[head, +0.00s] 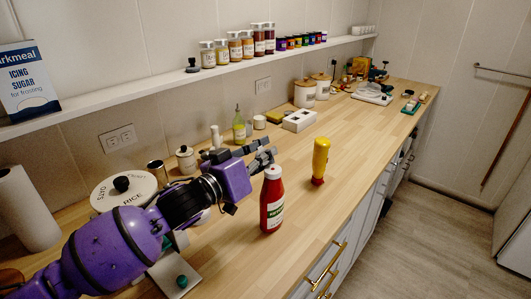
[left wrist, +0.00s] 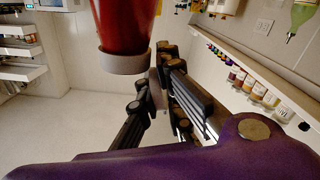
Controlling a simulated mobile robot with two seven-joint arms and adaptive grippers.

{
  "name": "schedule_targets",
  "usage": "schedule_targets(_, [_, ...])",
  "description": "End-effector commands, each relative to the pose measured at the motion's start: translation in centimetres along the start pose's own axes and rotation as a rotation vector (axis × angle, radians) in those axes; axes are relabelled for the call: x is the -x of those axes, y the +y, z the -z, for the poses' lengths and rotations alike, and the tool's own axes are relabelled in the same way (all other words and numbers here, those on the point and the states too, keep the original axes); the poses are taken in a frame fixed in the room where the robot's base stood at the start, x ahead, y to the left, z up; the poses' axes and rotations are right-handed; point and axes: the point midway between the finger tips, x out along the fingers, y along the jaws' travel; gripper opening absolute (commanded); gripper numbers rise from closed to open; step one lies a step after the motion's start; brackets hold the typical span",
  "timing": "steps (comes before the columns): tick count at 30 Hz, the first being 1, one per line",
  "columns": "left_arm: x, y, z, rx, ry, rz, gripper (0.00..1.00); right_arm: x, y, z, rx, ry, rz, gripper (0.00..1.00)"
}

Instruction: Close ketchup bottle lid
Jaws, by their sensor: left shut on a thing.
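The red ketchup bottle (head: 271,203) stands upright on the wooden counter, with a white cap (head: 272,172) on top. My left gripper (head: 264,158) reaches in from the left, with its fingers at the height of the cap, just behind it. In the left wrist view the bottle (left wrist: 125,25) appears upside down, and its pale cap (left wrist: 123,63) is beside my dark fingers (left wrist: 158,88). The fingers are shut on the lid part at the cap's edge, which they largely hide. I cannot tell the lid's exact angle. My right gripper is not in view.
A yellow bottle (head: 320,161) stands close behind and right of the ketchup. A shelf (head: 155,86) with jars runs above. The counter's front edge is right of the ketchup.

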Motion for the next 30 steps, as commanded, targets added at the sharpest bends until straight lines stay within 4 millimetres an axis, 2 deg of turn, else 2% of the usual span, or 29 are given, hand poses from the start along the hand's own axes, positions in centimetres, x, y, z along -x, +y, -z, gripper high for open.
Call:
schedule_targets(9, [0.0, 0.7, 0.7, -0.2, 0.003, 0.001, 0.0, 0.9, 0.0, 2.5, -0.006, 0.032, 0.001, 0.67])
schedule_targets(21, [0.0, 1.3, 0.4, -0.474, 0.002, 0.001, 0.0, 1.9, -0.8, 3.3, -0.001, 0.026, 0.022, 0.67])
schedule_targets(30, [0.0, 1.4, 0.1, -0.569, 0.0, 0.0, 0.0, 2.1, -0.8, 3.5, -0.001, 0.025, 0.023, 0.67])
